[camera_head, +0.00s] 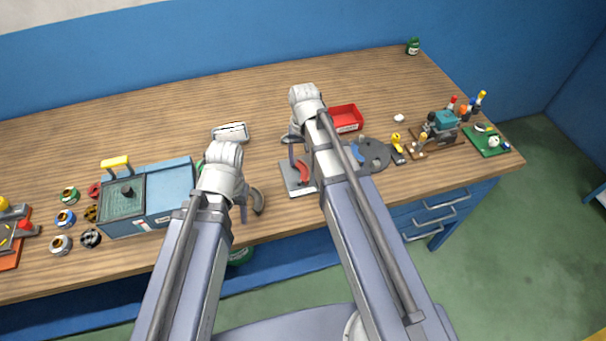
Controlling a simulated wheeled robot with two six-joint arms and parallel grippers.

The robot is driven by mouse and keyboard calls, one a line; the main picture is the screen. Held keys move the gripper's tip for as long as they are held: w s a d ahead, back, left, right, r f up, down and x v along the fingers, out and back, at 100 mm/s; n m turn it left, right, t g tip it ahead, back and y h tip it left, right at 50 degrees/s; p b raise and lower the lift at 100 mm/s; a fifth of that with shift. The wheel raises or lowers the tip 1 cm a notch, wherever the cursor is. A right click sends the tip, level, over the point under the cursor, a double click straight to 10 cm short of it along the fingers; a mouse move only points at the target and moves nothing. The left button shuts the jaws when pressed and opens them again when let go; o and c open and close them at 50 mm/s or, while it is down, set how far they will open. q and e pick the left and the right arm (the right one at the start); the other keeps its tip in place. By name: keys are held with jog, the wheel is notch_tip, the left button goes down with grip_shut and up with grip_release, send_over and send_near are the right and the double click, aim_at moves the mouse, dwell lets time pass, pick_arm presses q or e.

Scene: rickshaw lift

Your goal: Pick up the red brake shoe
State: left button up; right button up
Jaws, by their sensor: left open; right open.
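The red brake shoe (303,172) is a small curved red piece on a pale plate (291,186) near the middle of the table's front part. My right gripper (293,150) is open just behind and left of it; my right forearm passes close on its right. I cannot tell whether a finger touches the shoe. My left gripper (243,205) is open near the front edge, beside a dark curved piece (258,202). Its fingers are partly hidden by my own wrist.
A blue toolbox (165,192) stands left, with several coloured rolls beyond it. A white tray (231,132) and a red bin (345,119) lie behind. A dark plate with holes (374,157), a small vise-like machine (443,122) and a green board (486,141) are right.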

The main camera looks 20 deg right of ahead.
aim_at(305, 170)
pick_arm(q)
jog(key=shift+f, duration=0.15)
pick_arm(e)
jog(key=shift+f, duration=0.1)
pick_arm(q)
notch_tip(305, 170, down, 5)
jog(key=b, duration=0.5)
pick_arm(e)
jog(key=f, duration=0.5)
jog(key=shift+s+d, duration=0.1)
jog(key=shift+d, duration=0.15)
grip_shut()
